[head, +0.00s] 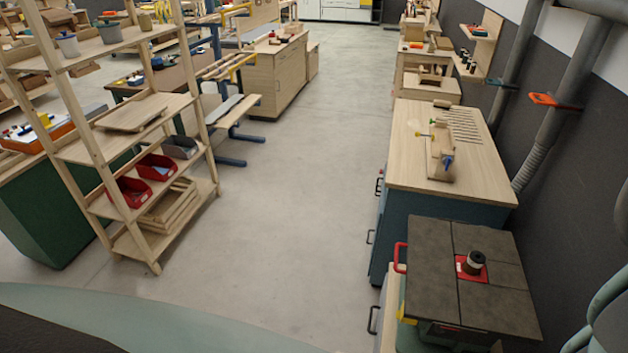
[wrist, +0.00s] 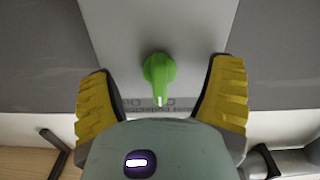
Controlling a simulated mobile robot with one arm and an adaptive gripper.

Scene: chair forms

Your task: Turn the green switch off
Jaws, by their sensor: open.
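The green switch (wrist: 158,72) is a rotary knob on a light grey panel (wrist: 200,30) in the wrist view. Its narrow pointer end, with a white mark, points down in the picture. Dark lettering is printed on the panel below it, partly hidden and too blurred to read fully. My gripper (wrist: 162,85) is open, with its yellow ridged fingers on either side of the knob and a gap to each. I cannot tell how far the fingertips are from the panel. I cannot make out the green switch or my gripper in the head view.
A machine with a dark top (head: 440,270) and a spindle on a red insert (head: 473,264) stands at the lower right. A wooden-topped workbench (head: 410,150) is behind it. A wooden shelf rack (head: 150,235) stands at left. The floor (head: 285,180) between is clear.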

